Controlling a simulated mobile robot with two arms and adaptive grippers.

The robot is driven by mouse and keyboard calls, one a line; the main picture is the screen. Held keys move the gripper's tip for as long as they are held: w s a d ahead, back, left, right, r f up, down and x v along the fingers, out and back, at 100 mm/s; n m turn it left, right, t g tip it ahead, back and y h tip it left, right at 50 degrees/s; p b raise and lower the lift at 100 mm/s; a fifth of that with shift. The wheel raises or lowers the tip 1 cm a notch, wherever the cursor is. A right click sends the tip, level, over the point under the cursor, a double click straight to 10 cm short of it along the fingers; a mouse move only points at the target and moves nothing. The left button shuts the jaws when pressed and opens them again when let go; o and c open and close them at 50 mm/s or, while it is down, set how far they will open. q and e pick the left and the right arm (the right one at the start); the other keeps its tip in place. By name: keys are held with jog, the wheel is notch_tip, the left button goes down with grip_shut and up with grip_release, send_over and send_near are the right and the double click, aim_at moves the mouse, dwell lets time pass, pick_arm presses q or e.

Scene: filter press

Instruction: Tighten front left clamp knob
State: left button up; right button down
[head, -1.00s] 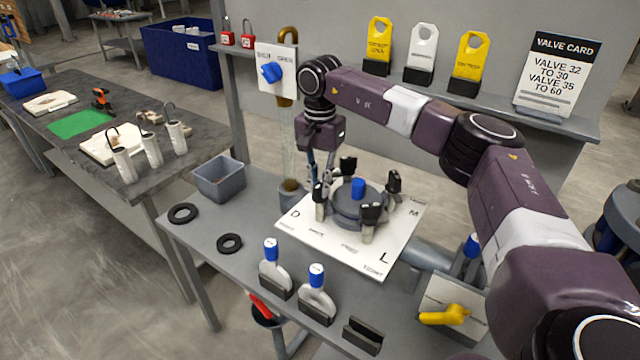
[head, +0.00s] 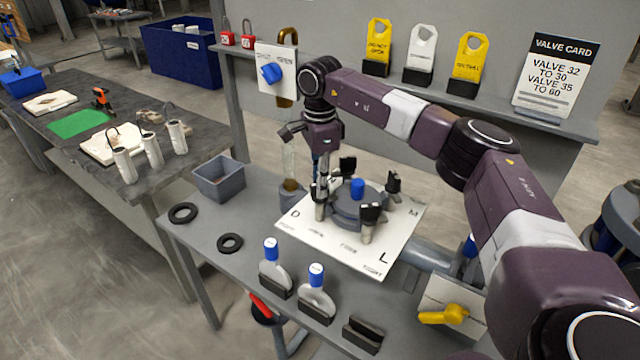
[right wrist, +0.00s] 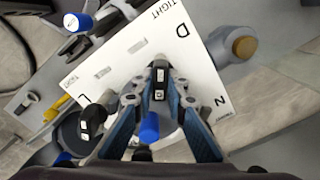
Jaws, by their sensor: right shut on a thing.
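The filter press has a round grey body (head: 345,208) with a blue cap (head: 358,187) at its centre, on a white lettered board (head: 325,243). Several black-topped clamps stand around it. The clamp knob (head: 320,194) at the left, beside the letter D, is between the fingers of my right gripper (head: 321,186), which points down from above. In the right wrist view, my right gripper (right wrist: 159,88) is shut on this dark knob (right wrist: 160,92); the fingers hide part of it. Another clamp knob (head: 370,213) stands at the front, apart from the gripper. My left gripper is not in view.
A grey bin (head: 220,180) and two black rings (head: 229,243) lie left of the board. Two blue-topped pieces (head: 317,292) stand in front. A yellow handle (head: 444,315) is at the front right.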

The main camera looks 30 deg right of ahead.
jog(key=shift+m, duration=0.8)
jog(key=shift+w+r, duration=0.1)
jog(key=c, duration=1.9)
grip_release()
jog(key=shift+c, duration=0.2)
notch_tip(320, 180, up, 12)
